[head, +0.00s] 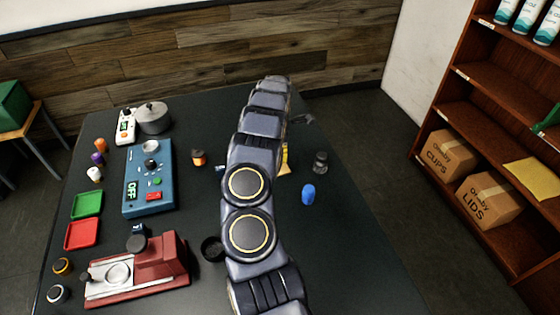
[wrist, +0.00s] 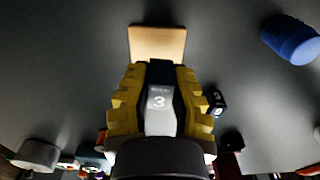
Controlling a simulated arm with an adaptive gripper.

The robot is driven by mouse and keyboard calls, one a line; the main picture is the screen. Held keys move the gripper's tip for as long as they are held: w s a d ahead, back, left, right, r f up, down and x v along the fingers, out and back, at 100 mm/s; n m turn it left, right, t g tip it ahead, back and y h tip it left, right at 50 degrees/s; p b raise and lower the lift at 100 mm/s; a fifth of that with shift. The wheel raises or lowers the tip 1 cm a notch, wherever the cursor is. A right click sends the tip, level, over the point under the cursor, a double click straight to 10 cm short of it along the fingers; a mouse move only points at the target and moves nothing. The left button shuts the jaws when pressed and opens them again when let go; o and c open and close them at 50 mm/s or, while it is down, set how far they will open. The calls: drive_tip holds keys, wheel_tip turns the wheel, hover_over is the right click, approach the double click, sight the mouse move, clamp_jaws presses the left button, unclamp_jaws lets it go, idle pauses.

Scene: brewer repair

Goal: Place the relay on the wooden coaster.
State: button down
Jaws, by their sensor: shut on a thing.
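My gripper (wrist: 153,95), with yellow ribbed fingers, is shut on the relay (wrist: 160,97), a dark block with a pale grey face marked "3". The wooden coaster (wrist: 158,42) is a flat tan square just beyond the fingertips in the wrist view. The relay appears short of the coaster there; its height above the table is hard to tell. In the head view my arm hides most of the gripper and the relay. A yellow finger (head: 285,152) and a sliver of the coaster (head: 285,170) show at the arm's right side.
A blue cylinder (head: 308,194) and a dark jar (head: 320,162) stand right of the coaster. A small dark blue cube (wrist: 217,102) lies beside the right finger. A blue device (head: 150,178), a red machine (head: 150,268) and red and green trays stand left. The table's right front is clear.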

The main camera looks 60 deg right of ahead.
drive_tip(key=shift+d+f, duration=0.15)
drive_tip(key=shift+f, duration=0.1)
drive_tip(key=shift+w+f, duration=0.1)
drive_tip(key=shift+f, duration=1.4)
drive_tip(key=shift+f, duration=0.15)
drive_tip(key=c, duration=1.1)
unclamp_jaws()
